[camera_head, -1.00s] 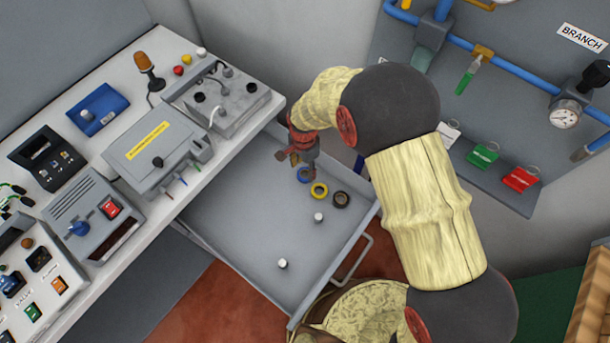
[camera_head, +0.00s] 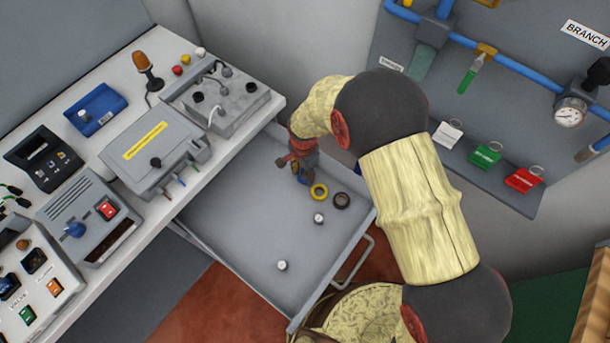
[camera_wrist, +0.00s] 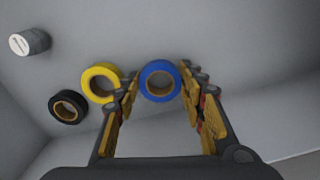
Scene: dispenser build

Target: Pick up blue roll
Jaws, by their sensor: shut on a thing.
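The blue roll (camera_wrist: 160,66) is a ring of blue tape, seen in the wrist view between the fingertips of my gripper (camera_wrist: 160,92). My gripper is shut on it, with one finger at each side of the ring. In the head view my gripper (camera_head: 302,180) points down into the open grey drawer (camera_head: 225,225). I cannot tell whether the roll is clear of the drawer floor.
A yellow roll (camera_head: 319,192) lies close beside my gripper, with a black roll (camera_head: 342,201) to its right. Two small white-topped cylinders stand in the drawer, one here (camera_head: 319,218) and one nearer the front (camera_head: 282,265). The left part of the drawer floor is clear.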

